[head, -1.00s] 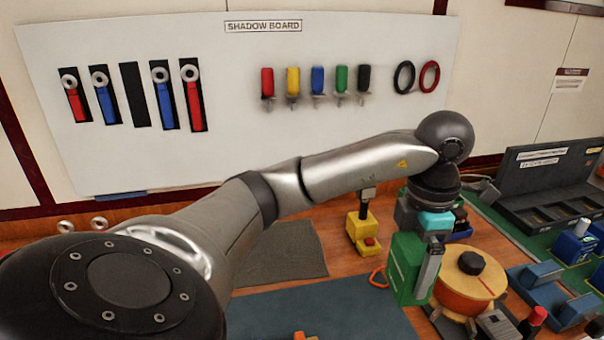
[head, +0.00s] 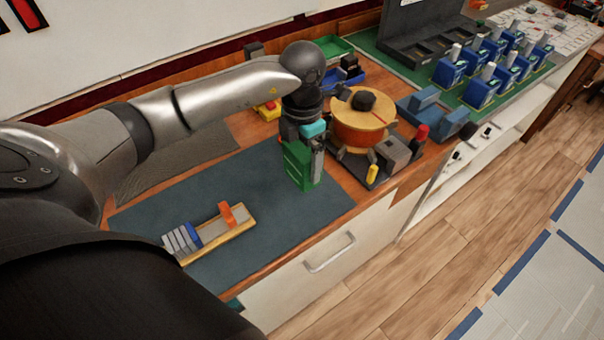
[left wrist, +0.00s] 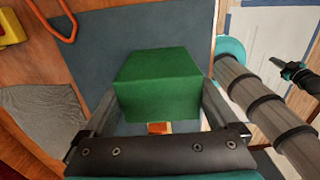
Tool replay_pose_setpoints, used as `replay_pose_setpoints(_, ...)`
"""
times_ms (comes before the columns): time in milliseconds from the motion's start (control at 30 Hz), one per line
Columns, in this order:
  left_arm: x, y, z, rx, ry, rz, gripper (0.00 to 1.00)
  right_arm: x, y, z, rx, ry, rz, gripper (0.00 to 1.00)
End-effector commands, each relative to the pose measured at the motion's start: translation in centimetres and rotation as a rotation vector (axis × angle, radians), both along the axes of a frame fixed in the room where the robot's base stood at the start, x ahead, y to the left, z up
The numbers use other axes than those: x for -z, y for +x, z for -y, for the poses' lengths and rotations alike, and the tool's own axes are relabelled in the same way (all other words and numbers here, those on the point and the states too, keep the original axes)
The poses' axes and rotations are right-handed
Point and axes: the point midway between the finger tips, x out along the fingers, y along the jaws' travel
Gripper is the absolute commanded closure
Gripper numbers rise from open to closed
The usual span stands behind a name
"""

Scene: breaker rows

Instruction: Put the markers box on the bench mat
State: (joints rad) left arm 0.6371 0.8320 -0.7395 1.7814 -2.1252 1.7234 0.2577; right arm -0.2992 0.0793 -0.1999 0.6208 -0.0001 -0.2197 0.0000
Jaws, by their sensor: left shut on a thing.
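The markers box (head: 299,166) is a green block hanging under my left gripper (head: 312,142). In the left wrist view the green box (left wrist: 158,85) sits between the two fingers, which are shut on it. The bench mat (head: 275,222) is the dark blue-grey sheet along the front of the bench. The box is over its right part; I cannot tell whether it touches the mat. The mat also shows behind the box in the left wrist view (left wrist: 100,45). A small dark and teal part, probably my right gripper (left wrist: 292,72), shows far off at the right edge.
A rail with grey, blue and orange pieces (head: 215,236) lies on the mat's left front part. A round wooden drum (head: 360,122) stands right of the box. A grey textured mat (head: 170,165) lies behind. Bare mat remains between rail and box.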

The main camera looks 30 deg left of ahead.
Motion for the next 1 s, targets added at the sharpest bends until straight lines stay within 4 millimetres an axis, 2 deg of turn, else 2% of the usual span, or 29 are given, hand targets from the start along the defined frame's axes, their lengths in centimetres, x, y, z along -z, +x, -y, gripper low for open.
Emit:
replay_pose_setpoints(100, 1.3, 0.1, 0.0, 0.0, 0.0, 0.001, 0.88, 0.1, 0.0, 0.0, 0.0, 0.0, -0.001, 1.0)
replay_pose_setpoints(267, 2.2, 0.1, 0.0, 0.0, 0.001, 0.001, 0.88, 0.1, 0.0, 0.0, 0.0, 0.0, -0.001, 1.0)
replay_pose_setpoints(500, 5.6, 0.0, 0.0, -0.001, -0.001, 0.0, 0.88, 0.4, -0.1, 0.1, 0.0, -0.001, -0.002, 1.0)
replay_pose_setpoints(900, 6.2, 0.1, 0.0, 0.0, 0.0, 0.003, 0.88, 0.8, -0.1, 0.1, 0.0, -0.001, -0.002, 1.0)
replay_pose_setpoints(933, 6.2, 0.0, 0.0, 0.0, 0.001, 0.001, 0.03, 0.7, -0.1, 0.1, 0.0, -0.001, -0.002, 1.0)
replay_pose_setpoints(1000, 6.1, 0.0, 0.0, 0.0, 0.001, 0.001, 0.0, 0.6, -0.1, 0.1, 0.0, -0.001, -0.002, 1.0)
